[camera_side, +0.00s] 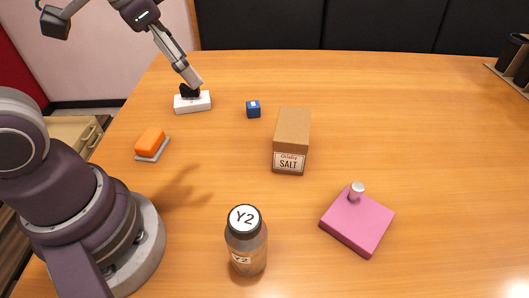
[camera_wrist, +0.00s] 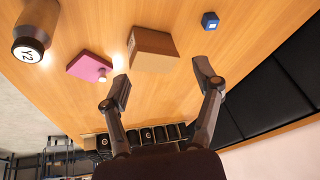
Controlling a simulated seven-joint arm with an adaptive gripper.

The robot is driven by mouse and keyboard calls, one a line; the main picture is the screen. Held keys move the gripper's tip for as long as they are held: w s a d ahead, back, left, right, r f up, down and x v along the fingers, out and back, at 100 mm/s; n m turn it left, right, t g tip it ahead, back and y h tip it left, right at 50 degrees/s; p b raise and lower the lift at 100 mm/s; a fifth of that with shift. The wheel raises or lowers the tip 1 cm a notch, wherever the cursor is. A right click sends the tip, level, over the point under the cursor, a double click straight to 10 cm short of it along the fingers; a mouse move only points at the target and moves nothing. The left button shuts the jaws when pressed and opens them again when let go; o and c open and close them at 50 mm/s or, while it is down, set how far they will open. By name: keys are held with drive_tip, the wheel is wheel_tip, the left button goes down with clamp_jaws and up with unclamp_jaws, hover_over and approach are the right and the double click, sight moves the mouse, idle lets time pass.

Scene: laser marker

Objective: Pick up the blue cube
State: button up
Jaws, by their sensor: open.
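The blue cube (camera_side: 253,109), with a white patch on top, sits on the wooden table left of the salt box and right of the white block. It also shows near the top right of the wrist view (camera_wrist: 210,20). My gripper (camera_side: 125,52) is raised at the upper left of the side view, left of the cube and apart from it. In the wrist view, my gripper (camera_wrist: 163,82) has its two fingers spread with nothing between them. The cube appears above the right fingertip there.
A salt box (camera_side: 291,140) stands right of the cube. A white block (camera_side: 192,103) with something black on it, an orange sponge-like block (camera_side: 150,139), a Y2 bottle (camera_side: 246,248) and a pink block with a knob (camera_side: 356,222) are around.

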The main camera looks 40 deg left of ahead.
drive_tip(key=w+a+f+m+g+y, duration=0.1)
drive_tip(key=w+a+f+m+g, duration=0.2)
drive_tip(key=w+m, duration=0.75)
drive_tip(key=m+y, duration=0.3)
drive_tip(key=m, duration=0.7)
approach(254, 107)
drive_tip(key=shift+m+t, duration=0.3)
drive_tip(key=shift+m, duration=0.15)
drive_tip(key=x, duration=1)
drive_tip(key=shift+s+f, duration=0.2)
drive_tip(key=shift+f, duration=0.05)
drive_tip(key=c, duration=0.9)
drive_tip(key=shift+c, duration=0.2)
drive_tip(key=shift+r, duration=0.15)
